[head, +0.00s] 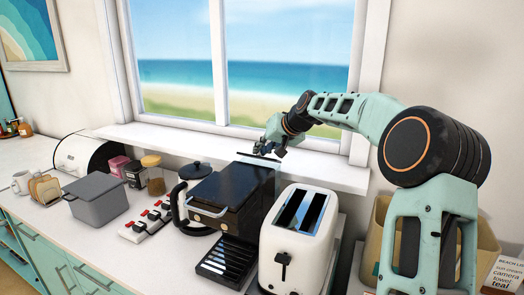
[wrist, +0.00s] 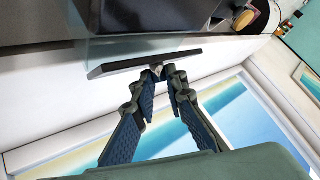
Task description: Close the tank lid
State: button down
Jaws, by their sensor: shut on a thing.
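The black coffee machine (head: 222,196) stands on the counter below the window, and its dark body also shows at the top of the wrist view (wrist: 150,14). A clear tank (head: 270,177) is at its back right side. The tank lid (head: 246,156) is a thin dark plate at the top of the tank; in the wrist view it shows as a slanted dark bar (wrist: 112,67). My gripper (head: 270,150) is at the lid, and its fingertips (wrist: 165,72) are shut on a small part at the lid's edge. I cannot tell the lid's exact angle.
A white toaster (head: 298,240) stands close on the right of the machine. A kettle (head: 184,192), a power strip (head: 146,220) and a grey pot (head: 96,200) are on the left. The window sill (head: 200,143) runs close behind.

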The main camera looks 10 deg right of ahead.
aim_at(259, 157)
jog(key=shift+f+b, duration=0.25)
jog(key=shift+b, duration=0.1)
jog(key=b, duration=0.4)
jog(key=shift+s+a+f+n+t, duration=0.2)
jog(key=shift+f+n+t, duration=0.1)
jog(key=shift+f+t, duration=0.1)
jog(key=t+b, duration=0.1)
jog(key=b, duration=0.4)
jog(key=s+f+n+t+h+b, duration=0.1)
jog(key=b, duration=0.4)
jog(key=shift+a, duration=0.25)
jog(key=b, duration=0.3)
jog(key=n+t+b, duration=0.1)
jog(key=b, duration=0.2)
jog(key=shift+s+a+f+t+h, duration=0.1)
jog(key=shift+s+a+t+h, duration=0.1)
jog(key=shift+t+h, duration=0.1)
jog(key=shift+b, duration=0.55)
jog(key=shift+s+t+b, duration=0.1)
jog(key=shift+t+b, duration=0.2)
jog(key=shift+b, duration=0.5)
jog(key=c, duration=1.9)
grip_release()
jog(key=shift+c, duration=0.2)
